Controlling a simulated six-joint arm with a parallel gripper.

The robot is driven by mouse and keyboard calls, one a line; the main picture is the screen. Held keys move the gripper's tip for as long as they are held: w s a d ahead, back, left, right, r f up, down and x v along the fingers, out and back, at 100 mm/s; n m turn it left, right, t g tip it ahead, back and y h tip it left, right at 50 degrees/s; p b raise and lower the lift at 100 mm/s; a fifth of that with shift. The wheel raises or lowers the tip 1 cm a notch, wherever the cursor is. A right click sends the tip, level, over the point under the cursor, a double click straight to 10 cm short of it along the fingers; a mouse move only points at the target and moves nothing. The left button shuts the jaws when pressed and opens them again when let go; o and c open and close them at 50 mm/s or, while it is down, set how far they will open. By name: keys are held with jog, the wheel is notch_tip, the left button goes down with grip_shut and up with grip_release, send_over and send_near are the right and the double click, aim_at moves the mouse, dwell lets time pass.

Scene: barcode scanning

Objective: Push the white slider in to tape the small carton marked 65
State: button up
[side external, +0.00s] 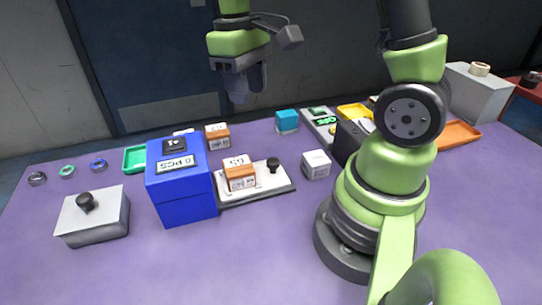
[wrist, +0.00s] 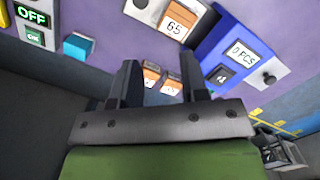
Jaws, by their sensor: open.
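The small carton marked 65 (side external: 240,177), orange and white, sits on the white slider (side external: 268,183), a flat plate with a black knob (side external: 272,165) at its right end. The slider stands out to the right of the blue box (side external: 182,195), whose display reads 0 PCS. In the wrist view the carton (wrist: 177,22) and the slider (wrist: 149,12) are at the top, left of the blue box (wrist: 232,48). My gripper (side external: 246,92) is open and empty, in the air above the back of the table; its fingers (wrist: 160,70) are spread in the wrist view.
More orange-white cartons (side external: 217,136) stand behind the blue box. A white cube (side external: 316,164) lies right of the slider, and a teal box (side external: 287,121) behind it. A grey block with a black knob (side external: 94,217) stands front left. The front purple table (side external: 250,255) is clear.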

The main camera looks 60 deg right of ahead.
aim_at(273, 160)
jog(key=s+d+f+g, duration=0.1)
jog(key=f, duration=0.4)
jog(key=s+d+f+g, duration=0.1)
jog(key=f, duration=0.5)
jog(key=s+d+f+n+g, duration=0.1)
jog(key=f, duration=0.5)
jog(key=shift+c, duration=0.5)
